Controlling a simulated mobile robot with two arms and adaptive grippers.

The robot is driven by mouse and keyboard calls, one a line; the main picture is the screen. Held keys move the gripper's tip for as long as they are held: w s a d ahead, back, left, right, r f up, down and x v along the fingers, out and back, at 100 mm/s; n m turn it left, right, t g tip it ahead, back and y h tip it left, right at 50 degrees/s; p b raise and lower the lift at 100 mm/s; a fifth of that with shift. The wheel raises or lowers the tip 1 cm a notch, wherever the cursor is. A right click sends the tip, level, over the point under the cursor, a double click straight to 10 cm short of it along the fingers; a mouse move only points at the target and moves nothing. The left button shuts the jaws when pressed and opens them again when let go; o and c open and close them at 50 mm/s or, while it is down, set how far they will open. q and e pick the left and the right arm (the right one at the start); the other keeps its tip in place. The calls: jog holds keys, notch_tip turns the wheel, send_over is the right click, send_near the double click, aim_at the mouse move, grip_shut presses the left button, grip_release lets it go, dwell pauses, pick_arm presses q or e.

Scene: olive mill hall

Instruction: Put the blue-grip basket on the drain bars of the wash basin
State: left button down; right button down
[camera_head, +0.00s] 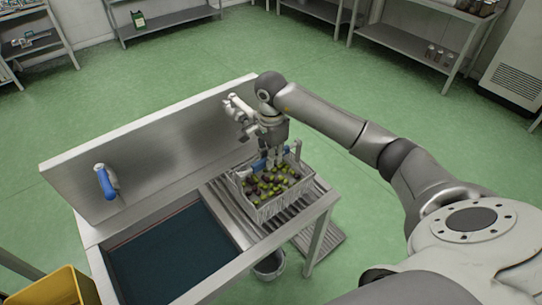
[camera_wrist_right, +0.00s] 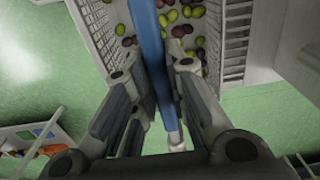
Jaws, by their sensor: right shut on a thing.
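The basket (camera_head: 284,203) is a pale mesh box of green and dark olives with a blue grip (camera_head: 260,164) across its top. It stands level over the drain bars (camera_head: 238,217) at the right end of the wash basin (camera_head: 213,286). I cannot tell whether its bottom touches the bars. My right gripper (camera_head: 275,163) is above the basket, shut on the blue grip. My left gripper is out of view.
The basin's steel back panel (camera_head: 150,145) rises behind, with a blue-handled tap (camera_head: 105,181) on it. A yellow crate (camera_head: 55,288) is at lower left and a bucket (camera_head: 269,267) is under the bars. Shelves line the far walls; the green floor between is clear.

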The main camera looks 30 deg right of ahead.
jog(key=shift+f, duration=0.6)
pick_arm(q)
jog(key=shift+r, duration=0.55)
pick_arm(e)
jog(key=shift+f, duration=0.2)
jog(key=c, duration=1.9)
grip_release()
jog(key=shift+f, duration=0.15)
jog(key=o, duration=0.5)
jog(key=shift+c, duration=0.2)
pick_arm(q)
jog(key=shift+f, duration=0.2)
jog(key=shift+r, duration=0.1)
